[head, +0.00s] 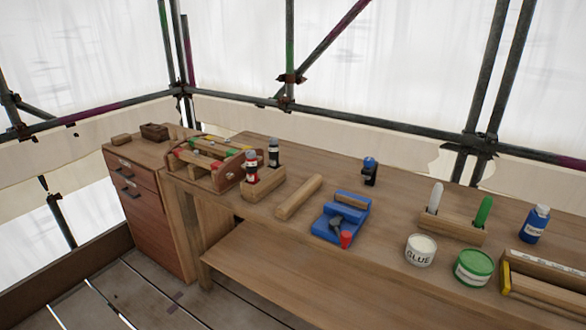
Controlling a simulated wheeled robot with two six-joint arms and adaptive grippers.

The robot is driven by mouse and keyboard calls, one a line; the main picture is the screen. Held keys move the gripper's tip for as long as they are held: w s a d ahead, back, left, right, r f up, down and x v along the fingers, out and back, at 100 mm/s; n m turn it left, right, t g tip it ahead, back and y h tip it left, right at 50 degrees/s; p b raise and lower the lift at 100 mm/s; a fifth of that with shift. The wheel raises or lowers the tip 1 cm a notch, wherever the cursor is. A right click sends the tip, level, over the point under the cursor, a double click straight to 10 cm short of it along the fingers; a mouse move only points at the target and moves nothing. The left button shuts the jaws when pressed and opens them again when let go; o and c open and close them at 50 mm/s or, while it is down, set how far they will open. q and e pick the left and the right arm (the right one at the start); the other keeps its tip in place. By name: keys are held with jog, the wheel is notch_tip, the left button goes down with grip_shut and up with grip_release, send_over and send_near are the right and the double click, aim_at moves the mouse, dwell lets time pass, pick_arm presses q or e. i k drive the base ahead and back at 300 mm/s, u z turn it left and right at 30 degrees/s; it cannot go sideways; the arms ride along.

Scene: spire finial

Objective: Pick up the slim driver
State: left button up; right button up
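I cannot tell for certain which thing is the slim driver. A wooden tool carrier (232,177) stands at the left end of the workbench, with several slim tools with yellow, green and red parts (208,143) lying across it. They are too small to tell apart. A wooden block (264,185) in front of it holds two dark upright tools, one with red on it (251,168) and one with black and white (273,155). Neither of my grippers is in view.
The workbench (400,203) also bears a wooden bar (299,197), a blue tray (325,227), a small blue-topped item (370,171), a holder (450,229) with white and green sticks, a glue tub (420,250), a green tub (473,267) and a blue bottle (535,224). A drawer cabinet (150,220) stands left.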

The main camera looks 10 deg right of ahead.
aim_at(251, 164)
jog(key=z, duration=0.65)
jog(key=i, duration=0.8)
jog(key=z, duration=0.3)
